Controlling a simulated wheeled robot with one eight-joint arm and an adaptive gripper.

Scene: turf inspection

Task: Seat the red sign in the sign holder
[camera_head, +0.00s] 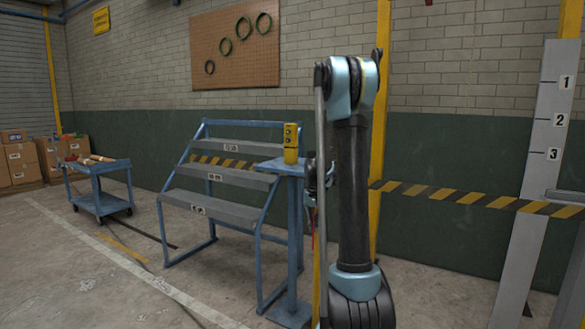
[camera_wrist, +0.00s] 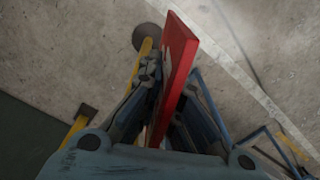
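The red sign (camera_wrist: 180,68) is a flat panel seen nearly edge-on in the wrist view, with a pale mark on its face. My gripper (camera_wrist: 168,88) is shut on it, with dark fingers on both sides. In the head view my gripper (camera_head: 313,180) is mostly hidden behind my arm, and only a thin red sliver of the sign (camera_head: 313,241) shows. A yellow post (camera_wrist: 145,52) with a round dark base stands below and left of the sign in the wrist view. I cannot tell if this post is the sign holder; no slot is visible.
Blue steps (camera_head: 215,212) and a blue pedestal (camera_head: 294,235) bearing a yellow box (camera_head: 291,143) stand left of my arm. A striped barrier (camera_head: 470,198) crosses at right, near a numbered board (camera_head: 530,190). A blue cart (camera_head: 97,168) stands far left. Floor at left front is clear.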

